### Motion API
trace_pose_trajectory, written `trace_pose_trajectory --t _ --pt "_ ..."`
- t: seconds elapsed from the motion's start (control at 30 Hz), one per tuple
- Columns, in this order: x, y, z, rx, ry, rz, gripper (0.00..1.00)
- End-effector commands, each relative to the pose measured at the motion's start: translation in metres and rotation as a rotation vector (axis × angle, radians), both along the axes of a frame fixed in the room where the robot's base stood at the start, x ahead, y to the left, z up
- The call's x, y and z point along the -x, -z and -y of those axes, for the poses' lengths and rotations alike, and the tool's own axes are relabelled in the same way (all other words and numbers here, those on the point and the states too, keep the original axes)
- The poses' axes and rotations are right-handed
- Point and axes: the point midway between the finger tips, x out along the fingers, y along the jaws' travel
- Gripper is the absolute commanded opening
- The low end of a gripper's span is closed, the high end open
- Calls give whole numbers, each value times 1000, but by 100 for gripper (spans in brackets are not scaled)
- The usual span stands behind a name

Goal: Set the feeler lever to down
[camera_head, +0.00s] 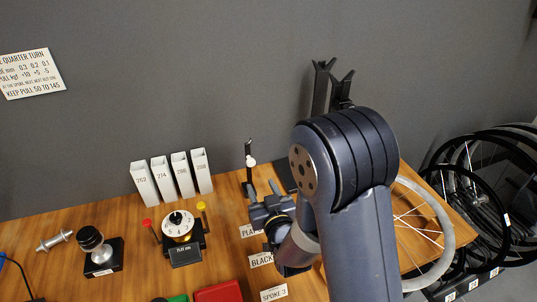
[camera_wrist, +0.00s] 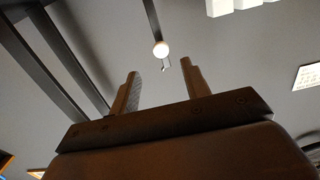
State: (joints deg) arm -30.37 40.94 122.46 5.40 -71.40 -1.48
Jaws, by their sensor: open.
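The feeler lever appears to be the thin dark bar with a white ball knob (camera_head: 250,161), standing near the wall left of my arm. In the wrist view the white knob (camera_wrist: 160,49) sits at the end of a dark bar, ahead of the gap between my fingers. My gripper (camera_head: 262,188) is just below the knob in the head view. Its two fingers (camera_wrist: 162,86) are spread, with nothing between them. The fingers look apart from the knob. My arm hides part of the stand, and I cannot tell the lever's setting.
Dark stand uprights (camera_head: 320,88) rise behind my arm. Several white numbered holders (camera_head: 172,178) stand to the left on the wooden bench (camera_head: 120,225). A dial device (camera_head: 180,228) with red and yellow knobs is nearer. A spoked wheel (camera_head: 440,236) is at right.

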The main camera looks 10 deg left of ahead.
Motion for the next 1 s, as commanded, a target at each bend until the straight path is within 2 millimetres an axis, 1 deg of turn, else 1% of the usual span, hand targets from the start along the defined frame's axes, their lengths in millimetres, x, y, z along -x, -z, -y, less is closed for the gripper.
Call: trace_pose_trajectory --t 0.13,0.27,0.6,0.7,0.8,1.0 --pt "0 -1 -8 -15 -11 33 45" --pt "-11 -2 -12 -16 -10 36 45" --pt "-64 -1 -37 -16 -9 35 45" --pt "-77 -1 -43 -16 -9 35 45" --pt "-86 -1 -48 -15 -9 34 45" --pt "-95 -1 -52 -14 -9 32 45"
